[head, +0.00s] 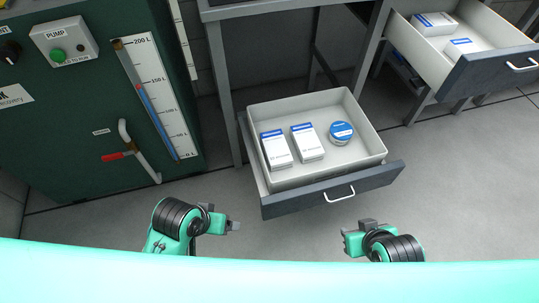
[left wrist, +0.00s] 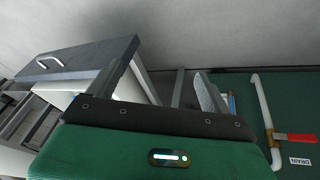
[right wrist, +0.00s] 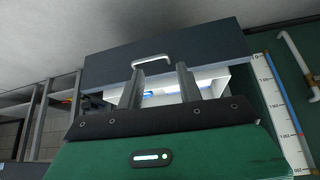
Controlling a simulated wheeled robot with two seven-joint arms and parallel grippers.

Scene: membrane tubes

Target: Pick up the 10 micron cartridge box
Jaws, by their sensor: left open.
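Two white boxes with blue bands lie in the open lower drawer (head: 350,158) in the head view, a left box (head: 275,149) and a right box (head: 308,142). Their print is too small to read, so I cannot tell which is the 10 micron cartridge box. My left gripper (head: 233,226) is open and empty, in front of the drawer's left side. Its fingers show apart in the left wrist view (left wrist: 168,90).
A round blue-and-white tin (head: 341,132) lies right of the boxes. A second open drawer (head: 490,72) at upper right holds more white boxes (head: 435,24). A green tank (head: 80,120) with a red-handled drain pipe (head: 127,150) stands at left. Floor between grippers is clear.

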